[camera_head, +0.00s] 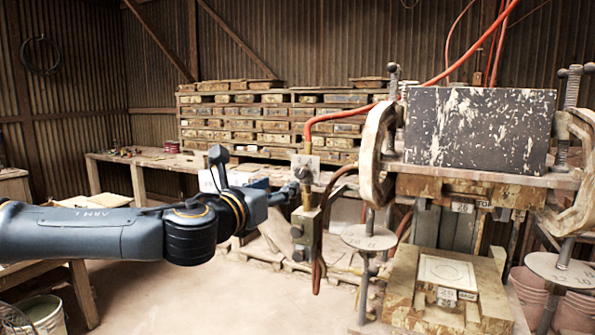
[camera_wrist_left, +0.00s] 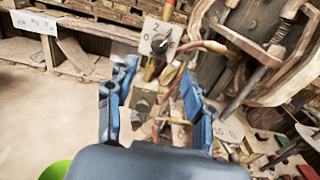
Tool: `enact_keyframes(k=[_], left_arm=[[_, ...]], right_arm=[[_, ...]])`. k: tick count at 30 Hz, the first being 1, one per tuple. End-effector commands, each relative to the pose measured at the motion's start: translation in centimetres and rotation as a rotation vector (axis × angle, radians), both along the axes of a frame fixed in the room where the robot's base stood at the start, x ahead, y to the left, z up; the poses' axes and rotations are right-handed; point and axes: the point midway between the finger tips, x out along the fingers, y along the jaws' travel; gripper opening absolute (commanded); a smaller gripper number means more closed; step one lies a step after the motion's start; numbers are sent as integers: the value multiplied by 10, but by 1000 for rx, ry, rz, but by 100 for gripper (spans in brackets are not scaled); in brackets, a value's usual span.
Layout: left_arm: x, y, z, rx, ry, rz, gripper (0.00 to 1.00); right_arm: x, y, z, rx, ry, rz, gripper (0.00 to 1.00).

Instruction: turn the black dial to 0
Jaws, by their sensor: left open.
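The black dial (camera_head: 304,174) sits on a pale square plate at the top of a narrow control post, left of the press. In the left wrist view the dial (camera_wrist_left: 159,43) lies on the plate (camera_wrist_left: 151,31), with a 2 above it and a 0 to its left. Which mark it points at is too small to tell. My left gripper (camera_wrist_left: 157,72) is open and empty, with the dial beyond its fingertips. In the head view this gripper (camera_head: 288,190) is close to the left of the post, just below the dial. My right gripper is not in view.
The press (camera_head: 478,128) with its dark block, clamps and screws stands right of the post. Red hoses (camera_head: 345,114) loop behind the dial. A workbench (camera_head: 150,157) and a rack of molds (camera_head: 270,122) stand behind. The floor left of the post is open.

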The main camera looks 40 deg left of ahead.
Motion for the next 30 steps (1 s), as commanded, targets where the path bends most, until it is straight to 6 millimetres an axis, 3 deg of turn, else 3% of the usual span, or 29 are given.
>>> enact_keyframes(k=[6,15,22,30], left_arm=[[36,11,3,-7,1,-1,52],[73,23,4,-9,-3,0,52],[89,29,2,-4,-2,1,52],[93,30,0,-1,-1,1,52]], right_arm=[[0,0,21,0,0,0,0],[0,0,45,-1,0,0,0],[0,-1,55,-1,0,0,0],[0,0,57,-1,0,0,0]])
